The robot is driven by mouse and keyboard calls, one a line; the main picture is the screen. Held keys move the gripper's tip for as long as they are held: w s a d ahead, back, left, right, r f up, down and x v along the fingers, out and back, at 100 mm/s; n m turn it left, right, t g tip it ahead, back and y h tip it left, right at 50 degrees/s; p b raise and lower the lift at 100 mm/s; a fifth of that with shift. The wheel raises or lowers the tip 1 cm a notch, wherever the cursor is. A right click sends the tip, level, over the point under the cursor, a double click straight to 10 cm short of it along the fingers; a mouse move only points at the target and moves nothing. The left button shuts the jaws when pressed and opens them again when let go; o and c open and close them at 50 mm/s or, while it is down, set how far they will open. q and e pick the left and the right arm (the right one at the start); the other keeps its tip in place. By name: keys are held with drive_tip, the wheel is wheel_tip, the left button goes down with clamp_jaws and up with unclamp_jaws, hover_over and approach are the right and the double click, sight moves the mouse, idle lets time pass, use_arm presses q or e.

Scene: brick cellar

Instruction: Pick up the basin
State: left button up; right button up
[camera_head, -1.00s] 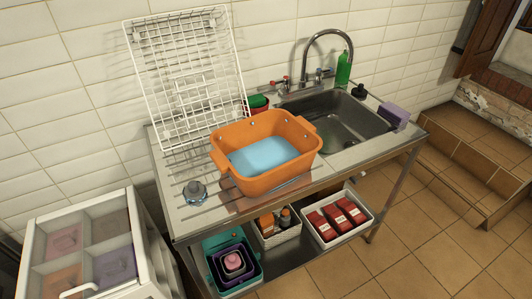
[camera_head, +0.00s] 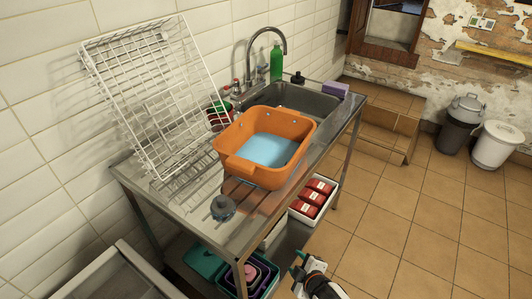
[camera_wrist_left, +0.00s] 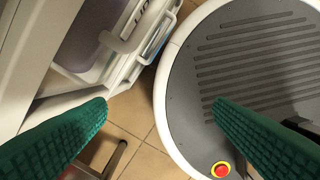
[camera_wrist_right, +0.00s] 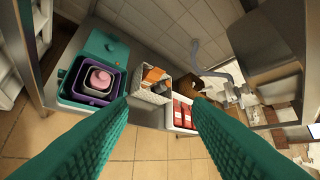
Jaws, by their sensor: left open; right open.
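The orange basin (camera_head: 238,166) stands upright on the steel counter (camera_head: 150,184), left of the sink, with something light blue (camera_head: 268,150) inside. It has a handle at each end. My right gripper (camera_head: 297,264) is low in front of the counter, below and apart from the basin. Its green fingers are spread and empty in the right wrist view (camera_wrist_right: 160,100). My left gripper (camera_wrist_left: 160,105) is outside the head view. Its fingers are spread and empty in the left wrist view, above the floor beside a white cabinet. Neither wrist view clearly shows the basin.
A white wire rack (camera_head: 150,95) leans behind the basin. A grey stopper-like object (camera_head: 222,208) sits in front of it. The sink (camera_head: 292,101) and tap are beyond. The lower shelf holds a teal bin (camera_wrist_right: 72,88) and red packets (camera_wrist_right: 182,114). Floor (camera_head: 400,235) at right is clear.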

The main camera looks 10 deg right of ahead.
sight(252, 174)
drive_tip(key=w+a+r+n+t+y, duration=0.1)
drive_tip(key=w+a+r+n+t, duration=0.1)
drive_tip(key=r, duration=0.5)
drive_tip(key=w+a+r+n+t+y, duration=0.2)
drive_tip(key=r+n, duration=0.2)
drive_tip(key=r, duration=0.4)
drive_tip(key=w+a+r+n+t+y+b, duration=0.1)
drive_tip(key=w+a+r+n, duration=0.1)
drive_tip(key=r, duration=0.6)
drive_tip(key=shift+w+a+r+n+t+y, duration=0.25)
drive_tip(key=shift+w+a+n+t+y, duration=0.25)
drive_tip(key=shift+n, duration=0.4)
drive_tip(key=p+x, duration=0.1)
drive_tip(key=x, duration=0.5)
drive_tip(key=shift+w, duration=0.15)
drive_tip(key=shift+w+a+r+p, duration=0.2)
drive_tip(key=shift+w+p, duration=0.2)
drive_tip(key=shift+w, duration=0.15)
drive_tip(key=p+x, duration=0.1)
drive_tip(key=x, duration=0.2)
drive_tip(key=shift+w, duration=0.25)
drive_tip(key=shift+w+a+f, duration=0.1)
drive_tip(key=shift+w+a, duration=0.05)
drive_tip(key=shift+w, duration=0.25)
